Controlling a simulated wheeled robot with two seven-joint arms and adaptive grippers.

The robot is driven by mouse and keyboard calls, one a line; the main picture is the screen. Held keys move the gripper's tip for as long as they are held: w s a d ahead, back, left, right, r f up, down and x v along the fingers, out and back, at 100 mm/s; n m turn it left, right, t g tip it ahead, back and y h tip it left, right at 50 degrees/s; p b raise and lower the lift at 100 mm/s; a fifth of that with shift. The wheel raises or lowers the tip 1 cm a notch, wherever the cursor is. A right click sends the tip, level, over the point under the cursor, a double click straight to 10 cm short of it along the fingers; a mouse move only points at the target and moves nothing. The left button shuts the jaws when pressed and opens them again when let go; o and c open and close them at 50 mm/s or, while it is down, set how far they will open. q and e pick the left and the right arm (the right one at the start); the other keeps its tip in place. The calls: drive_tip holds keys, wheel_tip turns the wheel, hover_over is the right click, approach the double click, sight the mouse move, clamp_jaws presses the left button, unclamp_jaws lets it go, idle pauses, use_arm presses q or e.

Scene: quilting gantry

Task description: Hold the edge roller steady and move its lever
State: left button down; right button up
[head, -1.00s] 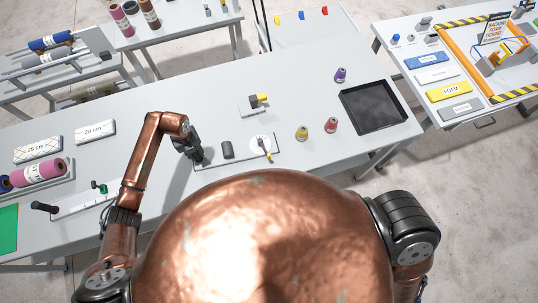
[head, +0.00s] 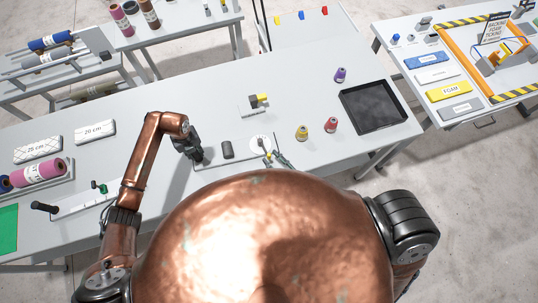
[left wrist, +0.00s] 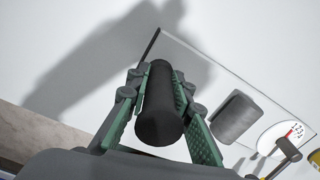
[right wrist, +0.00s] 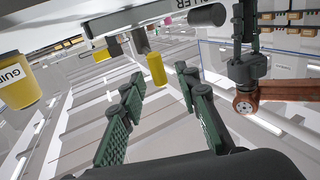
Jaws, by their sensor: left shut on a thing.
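The edge roller is a flat pale plate (head: 243,155) on the near part of the table, with a grey cylinder (head: 227,149) and a white dial (head: 258,142). My left gripper (head: 196,157) is shut on an upright black post (left wrist: 160,108) at the plate's left end. The lever ends in a yellow grip (right wrist: 156,68); in the head view my right gripper (head: 278,158) partly hides it. In the right wrist view my right gripper (right wrist: 160,90) is open, and the yellow grip shows beyond and between its fingers, apart from them.
A yellow spool (head: 302,133) and a red spool (head: 331,125) stand just right of the roller. A purple spool (head: 340,75) and a black tray (head: 375,107) lie farther right.

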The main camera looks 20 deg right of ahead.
drive_tip(key=shift+x, duration=1.25)
drive_tip(key=shift+f, duration=0.1)
drive_tip(key=shift+c, duration=0.2)
clamp_jaws()
